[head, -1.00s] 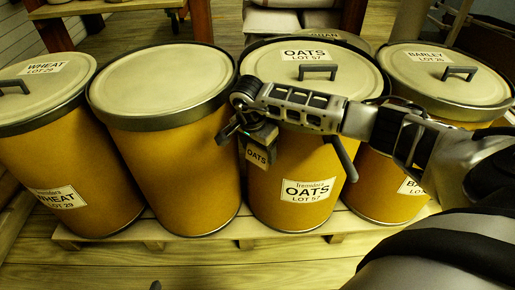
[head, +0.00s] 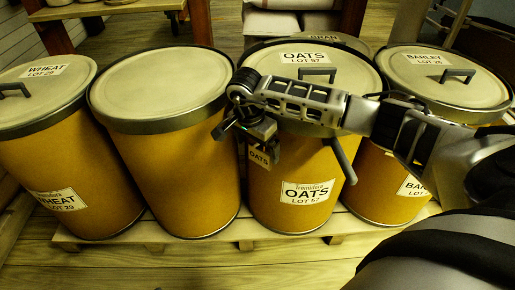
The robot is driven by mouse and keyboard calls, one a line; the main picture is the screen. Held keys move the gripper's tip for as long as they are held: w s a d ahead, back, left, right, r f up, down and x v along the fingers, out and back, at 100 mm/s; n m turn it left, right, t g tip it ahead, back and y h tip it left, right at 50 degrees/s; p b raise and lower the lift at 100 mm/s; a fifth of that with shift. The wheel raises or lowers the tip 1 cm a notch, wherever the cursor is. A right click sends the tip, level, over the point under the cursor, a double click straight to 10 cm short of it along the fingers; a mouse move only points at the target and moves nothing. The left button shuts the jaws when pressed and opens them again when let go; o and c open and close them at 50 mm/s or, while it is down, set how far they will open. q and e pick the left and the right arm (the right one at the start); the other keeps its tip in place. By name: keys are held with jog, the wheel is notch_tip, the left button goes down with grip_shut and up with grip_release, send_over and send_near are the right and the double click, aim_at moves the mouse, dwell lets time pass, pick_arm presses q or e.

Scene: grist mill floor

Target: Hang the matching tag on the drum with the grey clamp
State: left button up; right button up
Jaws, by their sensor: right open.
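The oats drum (head: 290,165) is a yellow drum with a pale lid marked "OATS LOT 57" and a matching front label. A dark grey lever (head: 342,160), seemingly its clamp, slants down at the right of its rim. A small tag marked "OATS" (head: 259,158) hangs against the drum's upper left side, below the rim. My right gripper (head: 245,134) is open just above and left of the tag. I cannot tell whether the fingers touch the tag; its top and whatever it hangs from are hidden behind the gripper. My left gripper is not in view.
An unlabelled drum (head: 170,165) and a wheat drum (head: 65,175) stand to the left, a barley drum (head: 395,185) to the right, partly behind my arm. They share a low wooden pallet (head: 200,245). Plank floor in front is clear.

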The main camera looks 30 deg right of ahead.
jog(key=r, duration=0.5)
jog(key=shift+a+p, duration=0.4)
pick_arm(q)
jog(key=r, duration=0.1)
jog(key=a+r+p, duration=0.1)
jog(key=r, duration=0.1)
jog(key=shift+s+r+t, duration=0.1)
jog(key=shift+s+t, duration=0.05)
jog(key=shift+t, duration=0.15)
pick_arm(e)
notch_tip(320, 180, up, 8)
jog(key=a, duration=0.1)
jog(key=shift+s+a, duration=0.25)
jog(key=shift+s, duration=0.1)
